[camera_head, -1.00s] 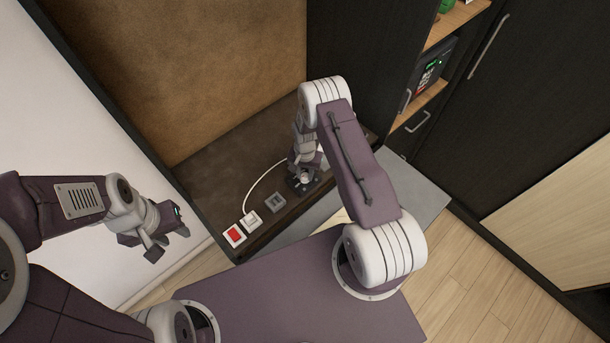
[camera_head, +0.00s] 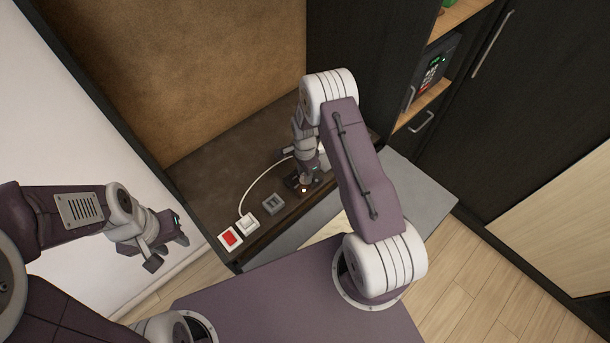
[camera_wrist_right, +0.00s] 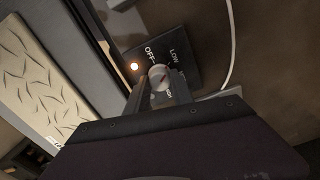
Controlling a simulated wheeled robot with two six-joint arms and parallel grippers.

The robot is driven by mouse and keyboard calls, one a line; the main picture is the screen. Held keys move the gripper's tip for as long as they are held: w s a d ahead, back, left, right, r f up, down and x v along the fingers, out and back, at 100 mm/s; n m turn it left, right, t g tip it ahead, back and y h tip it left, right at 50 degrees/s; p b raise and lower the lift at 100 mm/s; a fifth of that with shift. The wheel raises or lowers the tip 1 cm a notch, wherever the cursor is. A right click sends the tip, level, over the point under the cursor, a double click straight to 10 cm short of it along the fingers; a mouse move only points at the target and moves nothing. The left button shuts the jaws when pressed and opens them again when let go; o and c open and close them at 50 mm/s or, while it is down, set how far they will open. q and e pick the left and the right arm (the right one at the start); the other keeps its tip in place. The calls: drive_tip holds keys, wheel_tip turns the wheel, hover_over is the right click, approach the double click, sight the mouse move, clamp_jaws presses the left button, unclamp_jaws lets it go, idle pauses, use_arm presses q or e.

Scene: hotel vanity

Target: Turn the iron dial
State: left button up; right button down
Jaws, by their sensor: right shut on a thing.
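The iron dial (camera_wrist_right: 158,79) is a small round light knob on a dark panel (camera_wrist_right: 185,62) printed with OFF and LOW, seen in the right wrist view. A small lamp (camera_wrist_right: 134,66) glows on the panel beside OFF. My right gripper (camera_wrist_right: 160,88) is shut on the dial, one finger on each side. In the head view the panel (camera_head: 297,182) sits at the counter's front edge, with the dial largely hidden by my right gripper (camera_head: 304,180). My left gripper (camera_head: 168,252) is open and empty, off to the left in front of the white wall.
A red switch (camera_head: 229,237), a white switch (camera_head: 247,223) and a grey socket-like block (camera_head: 273,204) line the dark counter (camera_head: 218,193) left of the panel. A white cord (camera_head: 250,183) curves over the counter. A dark cabinet with a safe (camera_head: 434,72) stands at the right.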

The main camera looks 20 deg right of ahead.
drive_tip(key=shift+w+m, duration=0.1)
drive_tip(key=shift+m, duration=0.3)
drive_tip(key=c, duration=1.3)
unclamp_jaws()
drive_tip(key=shift+c, duration=0.2)
drive_tip(key=shift+o, duration=1.2)
drive_tip(key=shift+a, duration=0.1)
drive_tip(key=shift+r, duration=0.25)
wheel_tip(320, 180, up, 8)
drive_tip(key=b, duration=0.2)
drive_tip(key=shift+f+b, duration=0.2)
drive_tip(key=shift+b, duration=0.1)
drive_tip(key=shift+r, duration=0.55)
